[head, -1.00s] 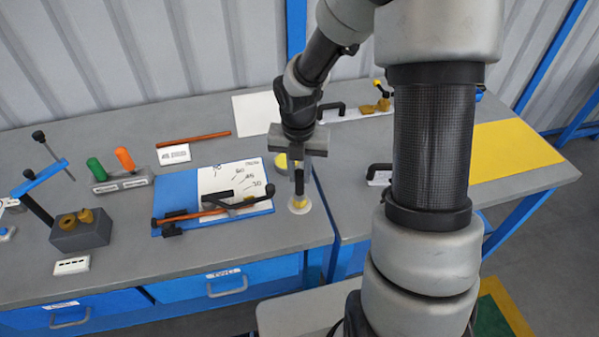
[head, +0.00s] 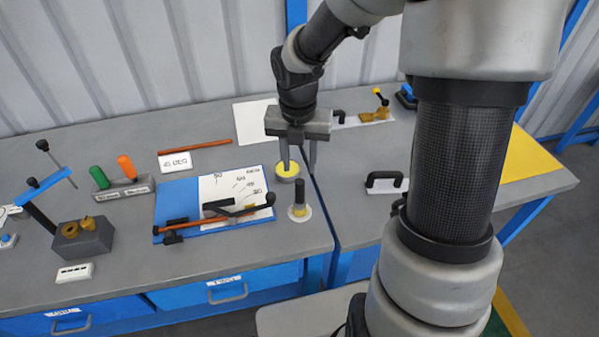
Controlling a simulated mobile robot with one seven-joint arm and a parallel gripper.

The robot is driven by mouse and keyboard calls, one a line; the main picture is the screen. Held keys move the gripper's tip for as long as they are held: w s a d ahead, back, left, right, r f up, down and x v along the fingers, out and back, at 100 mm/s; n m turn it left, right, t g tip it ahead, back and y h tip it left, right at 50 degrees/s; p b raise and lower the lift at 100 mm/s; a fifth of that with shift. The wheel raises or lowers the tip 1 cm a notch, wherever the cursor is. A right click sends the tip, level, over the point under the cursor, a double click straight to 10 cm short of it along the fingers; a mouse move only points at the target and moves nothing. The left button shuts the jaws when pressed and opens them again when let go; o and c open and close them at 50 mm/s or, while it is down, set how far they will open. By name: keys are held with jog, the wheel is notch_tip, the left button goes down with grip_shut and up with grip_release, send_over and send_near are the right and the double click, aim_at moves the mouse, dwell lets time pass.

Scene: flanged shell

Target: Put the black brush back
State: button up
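The black brush (head: 299,191) stands upright with its black handle up and a yellowish lower end, on a small white round base (head: 300,214) near the right edge of the left bench. My gripper (head: 299,168) is above and slightly behind it, pointing down. Its two fingers are apart with nothing visible between them, and the brush stands clear of them. A round tin with a yellow top (head: 286,168) is just behind the brush, partly overlapped by the left finger.
A blue board (head: 177,200) with a white sheet and a brown rod lies left of the brush. Green (head: 98,177) and orange handles (head: 127,167) stand in a holder. A black handle on a white plate (head: 385,182) lies right. My arm covers part of the right bench.

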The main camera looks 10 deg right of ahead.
notch_tip(320, 180, up, 4)
jog(key=shift+s+r, duration=0.1)
jog(key=shift+s, duration=0.05)
dwell(0.5)
jog(key=s+r+m+t, duration=0.2)
jog(key=s+r+m, duration=0.5)
jog(key=m, duration=0.8)
jog(key=s+r+m+t+p, duration=0.1)
jog(key=s+r+m+t, duration=0.1)
jog(key=s+r+m, duration=0.6)
jog(key=s+m, duration=0.1)
jog(key=m, duration=0.6)
jog(key=shift+s+m+t, duration=0.25)
jog(key=shift+m+t, duration=0.05)
